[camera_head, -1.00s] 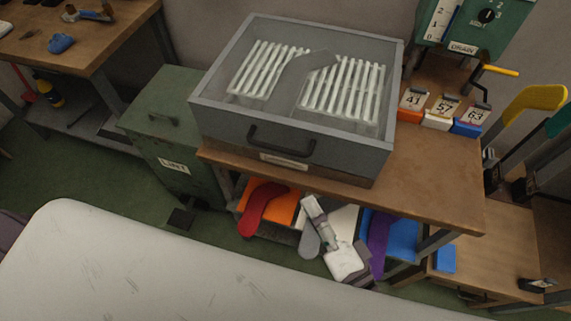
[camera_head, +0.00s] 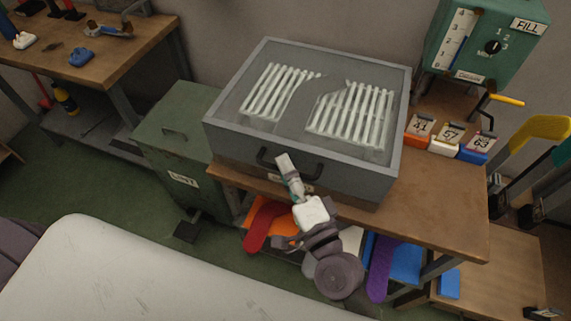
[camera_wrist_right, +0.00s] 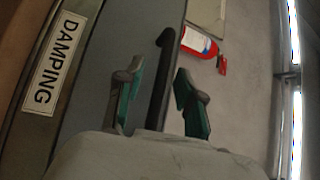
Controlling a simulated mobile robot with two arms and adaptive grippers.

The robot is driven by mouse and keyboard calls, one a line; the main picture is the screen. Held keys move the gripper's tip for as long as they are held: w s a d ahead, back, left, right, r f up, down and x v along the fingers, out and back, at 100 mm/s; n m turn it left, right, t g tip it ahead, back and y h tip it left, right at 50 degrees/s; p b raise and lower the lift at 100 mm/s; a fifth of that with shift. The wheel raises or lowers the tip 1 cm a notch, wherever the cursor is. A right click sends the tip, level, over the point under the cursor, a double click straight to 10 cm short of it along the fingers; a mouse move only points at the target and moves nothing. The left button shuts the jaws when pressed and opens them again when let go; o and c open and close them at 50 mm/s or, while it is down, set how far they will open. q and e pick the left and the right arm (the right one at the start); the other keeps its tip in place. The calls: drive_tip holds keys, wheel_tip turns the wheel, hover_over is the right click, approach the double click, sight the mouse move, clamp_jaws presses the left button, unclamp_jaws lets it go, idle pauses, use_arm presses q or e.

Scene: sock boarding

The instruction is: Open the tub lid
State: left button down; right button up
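The grey tub (camera_head: 310,183) stands on the wooden bench, its clear-topped lid (camera_head: 333,140) down flat. Two sets of white slats show through the lid. A dark bar handle (camera_head: 318,176) is on the front face. In the right wrist view, the fingers of my right gripper (camera_wrist_right: 160,97) are apart, one on each side of the dark handle (camera_wrist_right: 159,85), with gaps visible on both sides. My left gripper is not in view.
A green lint bin (camera_head: 182,150) stands left of the bench (camera_head: 430,205). Numbered tags and a green dial box (camera_head: 487,45) with a yellow-handled crank are at right. Coloured socks lie on the shelf below. A pale surface (camera_head: 150,275) fills the front left.

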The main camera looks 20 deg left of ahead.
drive_tip(key=shift+w+a, duration=0.25)
clamp_jaws()
idle(0.3)
